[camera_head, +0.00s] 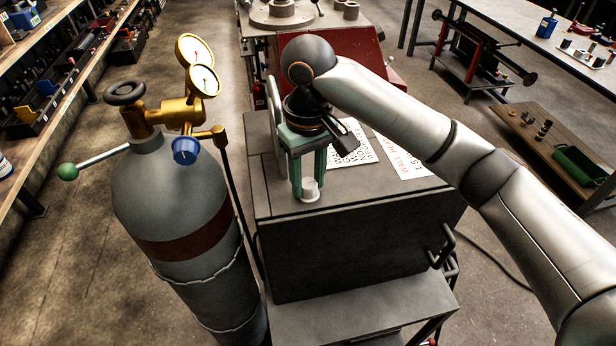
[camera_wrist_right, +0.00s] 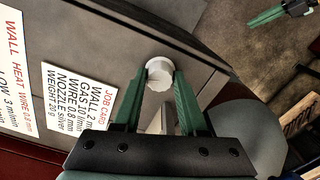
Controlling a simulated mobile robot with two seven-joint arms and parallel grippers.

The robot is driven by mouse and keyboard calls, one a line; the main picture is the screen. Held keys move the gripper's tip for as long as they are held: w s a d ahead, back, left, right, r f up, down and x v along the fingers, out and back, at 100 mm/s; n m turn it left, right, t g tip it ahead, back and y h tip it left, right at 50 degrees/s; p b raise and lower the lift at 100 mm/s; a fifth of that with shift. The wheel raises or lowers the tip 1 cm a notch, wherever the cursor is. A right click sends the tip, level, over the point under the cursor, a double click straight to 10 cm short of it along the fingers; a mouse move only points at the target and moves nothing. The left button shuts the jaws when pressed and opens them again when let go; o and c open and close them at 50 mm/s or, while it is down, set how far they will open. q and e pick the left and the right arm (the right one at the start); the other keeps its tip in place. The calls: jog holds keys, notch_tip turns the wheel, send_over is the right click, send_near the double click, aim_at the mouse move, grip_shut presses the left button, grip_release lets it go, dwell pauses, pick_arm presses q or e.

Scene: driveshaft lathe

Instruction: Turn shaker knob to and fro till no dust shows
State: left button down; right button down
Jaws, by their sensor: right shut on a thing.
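A small white round knob (camera_head: 310,190) is at the top of the grey cabinet, near its front left. My right gripper (camera_head: 308,180) points down at it, with its green fingers shut on it. In the right wrist view the white knob (camera_wrist_right: 160,72) sits between the two green fingertips (camera_wrist_right: 160,82), which touch its sides. A pale bar shows just below it there. The knob's turn angle cannot be told, and I see no dust around it.
A grey gas cylinder (camera_head: 175,200) with gold gauges and a blue knob (camera_head: 186,150) stands left of the cabinet (camera_head: 350,250). Printed cards (camera_head: 352,145) lie on the cabinet top. Shelves line the left. A low wooden platform (camera_head: 545,135) is at right.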

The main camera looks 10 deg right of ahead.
aim_at(308, 183)
jog(key=m, duration=0.6)
jog(key=shift+m, duration=0.3)
dwell(0.4)
jog(key=shift+c, duration=2.2)
grip_release()
notch_tip(308, 183, up, 12)
jog(key=shift+r, duration=0.25)
